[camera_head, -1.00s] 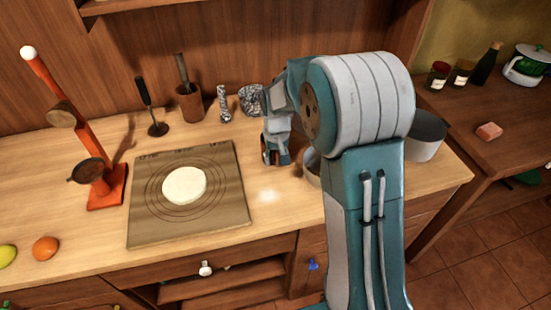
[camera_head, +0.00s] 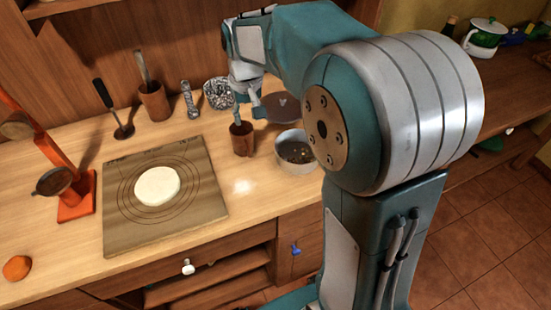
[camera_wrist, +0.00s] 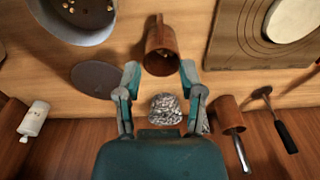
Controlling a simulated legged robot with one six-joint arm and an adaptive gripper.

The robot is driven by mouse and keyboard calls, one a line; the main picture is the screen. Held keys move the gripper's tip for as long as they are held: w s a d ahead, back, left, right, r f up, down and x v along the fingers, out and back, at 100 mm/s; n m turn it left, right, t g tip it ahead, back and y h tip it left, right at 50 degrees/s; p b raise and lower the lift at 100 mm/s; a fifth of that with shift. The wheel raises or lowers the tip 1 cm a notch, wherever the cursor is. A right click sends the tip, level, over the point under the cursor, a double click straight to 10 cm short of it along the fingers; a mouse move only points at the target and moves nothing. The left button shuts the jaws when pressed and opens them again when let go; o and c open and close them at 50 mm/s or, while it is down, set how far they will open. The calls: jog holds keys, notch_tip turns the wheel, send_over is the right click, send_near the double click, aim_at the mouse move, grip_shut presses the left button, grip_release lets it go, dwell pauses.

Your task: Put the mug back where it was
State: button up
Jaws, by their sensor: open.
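A brown mug (camera_head: 242,141) stands on the wooden counter, left of a grey bowl. In the wrist view the mug (camera_wrist: 161,50) is just beyond my fingertips, its opening facing partly toward the camera. My gripper (camera_head: 247,107) is above and behind the mug, near its rim. In the wrist view my gripper (camera_wrist: 159,75) has its two fingers spread with nothing between them. Whether a finger touches the mug is not clear. A flat dark round disc (camera_head: 281,107) lies behind and right of the mug; it also shows in the wrist view (camera_wrist: 97,79).
The grey bowl (camera_head: 283,163) holds small yellowish bits. A pastry board (camera_head: 118,222) with dough lies to the left. A silvery crumpled-looking cup (camera_head: 218,103), a shaker (camera_head: 190,98) and a brown utensil pot (camera_head: 154,105) stand along the back. Bare counter lies in front of the mug.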

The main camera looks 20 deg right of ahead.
jog(key=s+r+t, duration=0.1)
jog(key=s+t, duration=0.1)
jog(key=s, duration=0.9)
jog(key=s+r+t, duration=0.2)
jog(key=s, duration=0.9)
jog(key=shift+s+r+t, duration=0.25)
jog(key=shift+s+t, duration=0.15)
